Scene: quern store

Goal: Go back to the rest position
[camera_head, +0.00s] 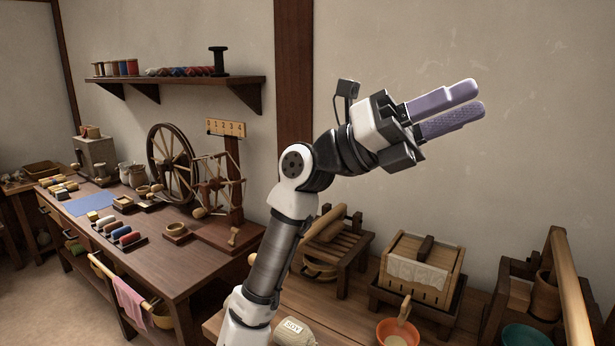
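My gripper (478,98) is raised in the air in front of the bare plaster wall, right of the dark wooden post. Its two purple fingers point to the right and slightly up. A narrow gap shows between them, and the textured inner face of the lower finger is visible. Nothing is held between the fingers. My arm rises from the bottom of the view, bends at the elbow and reaches right, well above the benches. It hides part of the bench behind it.
A slatted wooden box (422,268), an orange bowl (398,332) and a teal bowl (525,335) stand below my gripper. A spinning wheel (172,163) and spools are on the left bench (165,270). A wall shelf (180,80) holds more spools. The space around my gripper is clear.

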